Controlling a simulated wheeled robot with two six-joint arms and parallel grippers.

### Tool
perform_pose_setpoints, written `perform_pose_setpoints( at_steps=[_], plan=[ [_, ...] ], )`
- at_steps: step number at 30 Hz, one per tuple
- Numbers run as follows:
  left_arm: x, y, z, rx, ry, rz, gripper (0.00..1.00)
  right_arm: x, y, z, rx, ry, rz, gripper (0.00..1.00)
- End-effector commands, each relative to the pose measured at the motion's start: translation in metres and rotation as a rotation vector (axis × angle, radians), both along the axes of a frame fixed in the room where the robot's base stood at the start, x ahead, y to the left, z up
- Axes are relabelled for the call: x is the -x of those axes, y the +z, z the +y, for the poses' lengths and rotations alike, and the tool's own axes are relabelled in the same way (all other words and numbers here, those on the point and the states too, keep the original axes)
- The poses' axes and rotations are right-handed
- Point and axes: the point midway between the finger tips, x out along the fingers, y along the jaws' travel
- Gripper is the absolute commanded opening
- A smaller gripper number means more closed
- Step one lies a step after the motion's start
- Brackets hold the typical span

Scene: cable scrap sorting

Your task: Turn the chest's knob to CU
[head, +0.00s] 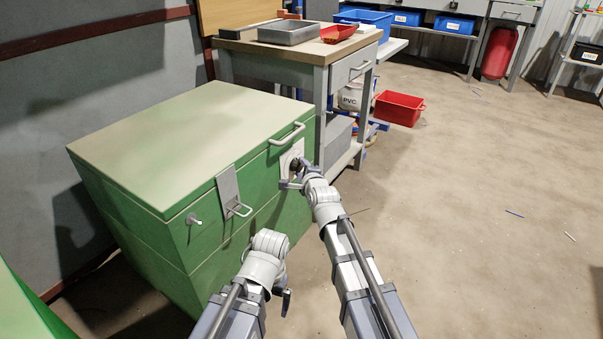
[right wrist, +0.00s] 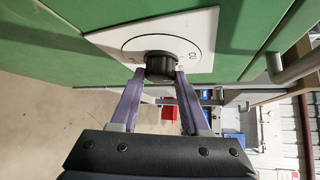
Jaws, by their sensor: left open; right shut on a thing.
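The green chest (head: 170,170) stands against the wall at the left, its lid down. Its white dial plate (head: 291,157) is on the front, below the right end of the lid handle. In the right wrist view, the dark round knob (right wrist: 160,66) sits on the dial plate (right wrist: 200,38). My right gripper (head: 293,174) has its two fingers shut on the knob, one on each side. The letters CU are partly readable at the plate's right side; the knob's pointer is hidden. My left gripper (head: 286,298) is low in front of the chest, apart from it, and holds nothing visible.
A metal hasp (head: 231,192) and a lid handle (head: 287,134) stick out from the chest's front. A workbench (head: 300,65) with a grey tray (head: 288,32) stands behind it. A red crate (head: 399,108) is on the floor. The floor at the right is mostly clear.

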Motion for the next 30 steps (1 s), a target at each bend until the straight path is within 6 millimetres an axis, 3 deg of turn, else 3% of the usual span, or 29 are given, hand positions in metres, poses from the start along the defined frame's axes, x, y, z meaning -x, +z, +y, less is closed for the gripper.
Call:
perform_pose_setpoints(
  at_steps=[15,16,24,30],
  plan=[
    [0.0,-0.0027,0.0,0.0,0.0,0.0,1.0,0.0008,-0.0009,0.0001,0.013,0.001,-0.011,0.0],
    [0.0,-0.0027,0.0,0.0,0.0,0.0,1.0,0.0008,-0.0009,0.0001,0.013,0.0,-0.011,0.47],
    [0.0,-0.0026,0.0,0.0,0.0,0.0,1.0,0.0004,-0.0004,0.0,0.012,0.001,-0.013,0.76],
    [0.0,-0.0026,0.0,0.0,0.0,0.0,1.0,0.0003,-0.0002,-0.0001,0.011,0.0,-0.014,0.76]
  ],
)
